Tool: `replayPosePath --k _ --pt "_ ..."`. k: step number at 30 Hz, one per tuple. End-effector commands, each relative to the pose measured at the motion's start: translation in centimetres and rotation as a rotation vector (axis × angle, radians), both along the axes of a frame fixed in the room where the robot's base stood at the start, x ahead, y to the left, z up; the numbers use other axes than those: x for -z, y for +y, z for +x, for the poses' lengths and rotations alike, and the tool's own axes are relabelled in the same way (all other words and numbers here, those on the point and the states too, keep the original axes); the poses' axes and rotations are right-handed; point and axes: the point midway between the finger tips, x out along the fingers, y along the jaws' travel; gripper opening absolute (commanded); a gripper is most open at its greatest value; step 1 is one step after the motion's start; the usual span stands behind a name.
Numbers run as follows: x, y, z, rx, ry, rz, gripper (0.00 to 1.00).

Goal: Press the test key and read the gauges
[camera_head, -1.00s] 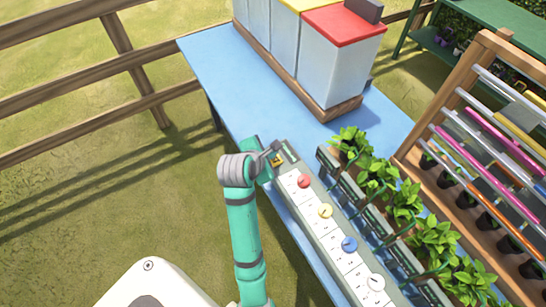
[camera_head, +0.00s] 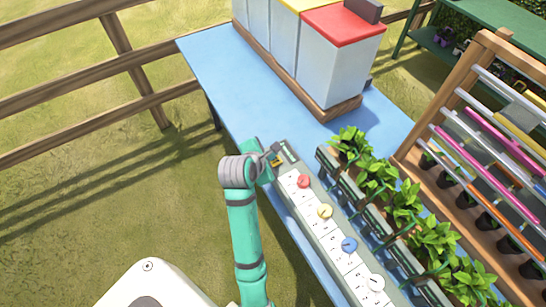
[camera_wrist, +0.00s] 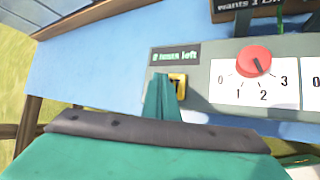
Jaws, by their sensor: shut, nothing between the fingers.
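A long grey control panel (camera_head: 309,222) lies along the front edge of the blue table. It carries red (camera_head: 304,181), yellow (camera_head: 325,211), blue (camera_head: 349,244) and white (camera_head: 376,282) knobs on white dials. In the wrist view the red knob (camera_wrist: 254,60) sits among the marks 0 to 3. At the panel's far end are a yellow-framed key (camera_wrist: 178,86) and a dark display (camera_wrist: 176,55) that seems to read "tests left", its first character unclear. My gripper (camera_wrist: 165,92) is shut and empty, its tip beside the key and partly covering it. Contact cannot be told.
Potted plants (camera_head: 405,202) line the panel's right side. A wooden rack (camera_head: 438,117) with coloured tubes stands behind them. Bins with red (camera_head: 345,24) and yellow lids stand at the table's back. The blue table (camera_head: 250,90) is bare between the bins and the panel.

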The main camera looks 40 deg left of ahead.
Motion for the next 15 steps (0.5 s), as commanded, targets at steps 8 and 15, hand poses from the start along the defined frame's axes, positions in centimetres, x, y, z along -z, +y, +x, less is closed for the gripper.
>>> replayPosePath --k 8,15 --pt "0.24 -0.05 0.02 0.001 0.001 -0.001 0.00" --pt "0.48 -0.04 0.03 0.001 -0.001 0.000 0.00"
